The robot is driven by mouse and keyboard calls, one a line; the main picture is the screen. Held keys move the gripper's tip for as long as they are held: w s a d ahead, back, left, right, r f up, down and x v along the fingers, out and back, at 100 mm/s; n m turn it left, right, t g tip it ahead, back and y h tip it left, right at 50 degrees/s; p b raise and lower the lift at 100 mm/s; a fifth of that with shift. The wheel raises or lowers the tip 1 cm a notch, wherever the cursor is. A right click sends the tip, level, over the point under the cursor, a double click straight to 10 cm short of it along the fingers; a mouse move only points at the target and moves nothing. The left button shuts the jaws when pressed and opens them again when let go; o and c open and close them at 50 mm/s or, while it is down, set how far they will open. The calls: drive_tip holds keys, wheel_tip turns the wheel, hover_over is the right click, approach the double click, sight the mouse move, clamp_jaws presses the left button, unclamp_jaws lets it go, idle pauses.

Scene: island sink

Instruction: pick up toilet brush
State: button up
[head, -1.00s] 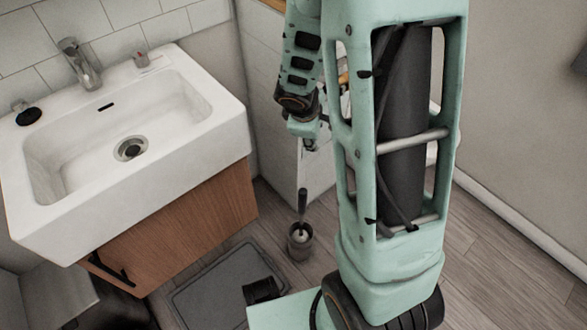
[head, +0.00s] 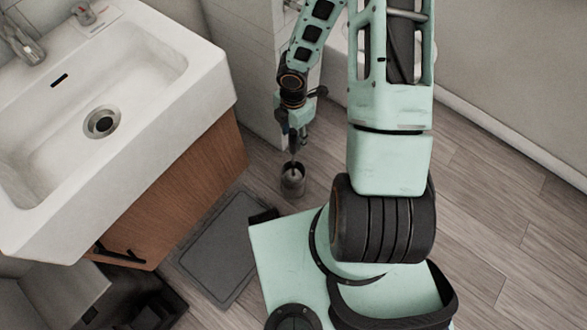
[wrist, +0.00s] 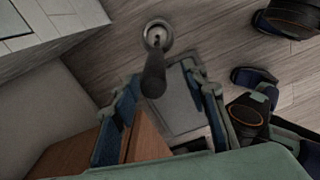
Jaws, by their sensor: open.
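The toilet brush stands upright in its round grey holder (head: 292,184) on the floor, beside the white wall end. In the wrist view the dark brush handle (wrist: 153,78) points up toward the camera, with the holder (wrist: 158,26) below it. My gripper (head: 293,138) is right above the holder in the head view and hides most of the handle. In the wrist view my gripper (wrist: 163,78) is open, with the handle showing between its two fingers. I cannot tell whether either finger touches it.
A white sink (head: 135,60) on a wooden cabinet (head: 190,185) stands at the left. A flat grey mat (head: 218,255) lies on the floor in front of the cabinet. A white wall (head: 245,50) rises close behind the holder. Wooden floor (head: 500,220) is clear at the right.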

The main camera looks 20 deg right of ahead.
sight(294, 143)
drive_tip(key=f+b, duration=0.1)
drive_tip(key=f, duration=0.1)
drive_tip(key=f+b, duration=0.1)
drive_tip(key=f, duration=0.1)
drive_tip(key=f+b, duration=0.1)
drive_tip(key=f, duration=0.1)
drive_tip(key=shift+w+d+f, duration=0.15)
drive_tip(key=shift+w+f, duration=0.1)
drive_tip(key=shift+w, duration=0.15)
drive_tip(key=shift+r, duration=0.1)
clamp_jaws()
